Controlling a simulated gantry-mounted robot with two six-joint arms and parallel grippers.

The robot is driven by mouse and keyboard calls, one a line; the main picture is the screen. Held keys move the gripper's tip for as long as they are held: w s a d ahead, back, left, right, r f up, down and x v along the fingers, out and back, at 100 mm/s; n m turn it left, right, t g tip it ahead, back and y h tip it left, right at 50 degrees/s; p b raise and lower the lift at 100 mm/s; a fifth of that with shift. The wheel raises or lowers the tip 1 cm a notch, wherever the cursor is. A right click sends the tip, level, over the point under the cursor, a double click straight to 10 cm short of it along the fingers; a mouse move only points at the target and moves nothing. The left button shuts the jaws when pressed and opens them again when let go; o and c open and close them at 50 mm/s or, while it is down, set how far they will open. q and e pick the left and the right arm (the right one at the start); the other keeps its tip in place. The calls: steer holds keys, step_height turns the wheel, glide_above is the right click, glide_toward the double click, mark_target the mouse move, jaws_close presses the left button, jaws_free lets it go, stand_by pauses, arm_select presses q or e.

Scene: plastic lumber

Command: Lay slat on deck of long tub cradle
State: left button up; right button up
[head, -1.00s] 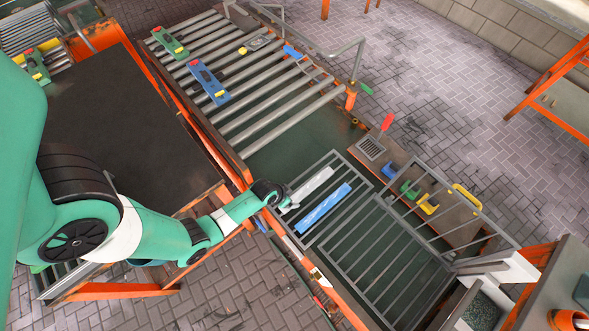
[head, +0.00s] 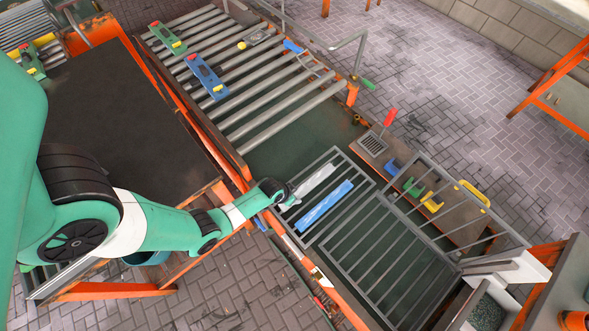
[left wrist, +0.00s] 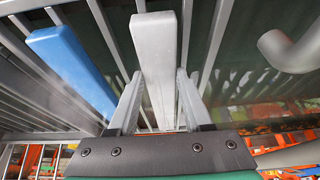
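A pale grey slat (head: 315,185) lies on a barred metal rack, beside and roughly parallel to a blue bar (head: 325,206). Both show in the left wrist view, the grey slat (left wrist: 155,45) in the middle and the blue bar (left wrist: 70,65) to its left. My left gripper (head: 286,204) is at the near end of the grey slat in the head view. In the left wrist view its two fingers (left wrist: 159,80) stand on either side of the slat; whether they press on it I cannot tell. My right gripper is out of view. I cannot tell which thing is the long tub cradle.
A roller conveyor (head: 285,104) at the back holds a blue piece (head: 208,77) and a green piece (head: 167,38), each with red and yellow parts. A side shelf (head: 462,222) carries small coloured clamps. A raised barred frame (head: 375,260) stands right of the rack. A dark tabletop (head: 125,120) lies left.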

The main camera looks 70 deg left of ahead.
arm_select(q)
jaws_close()
steer(key=shift+r, duration=0.3)
steer(key=p+v, duration=0.2)
steer(key=v, duration=0.1)
steer(key=p+v, duration=0.1)
steer(key=shift+w+a+r, duration=0.2)
steer(key=shift+r, duration=0.25)
steer(key=s+d+r+p, duration=0.3)
steer(key=s+r+p, duration=0.2)
steer(key=s, duration=0.7)
step_height(320, 180, up, 3)
steer(key=shift+s+f+p, duration=0.1)
steer(key=shift+s+p, duration=0.15)
steer(key=shift+p, duration=0.15)
steer(key=shift+d, duration=0.15)
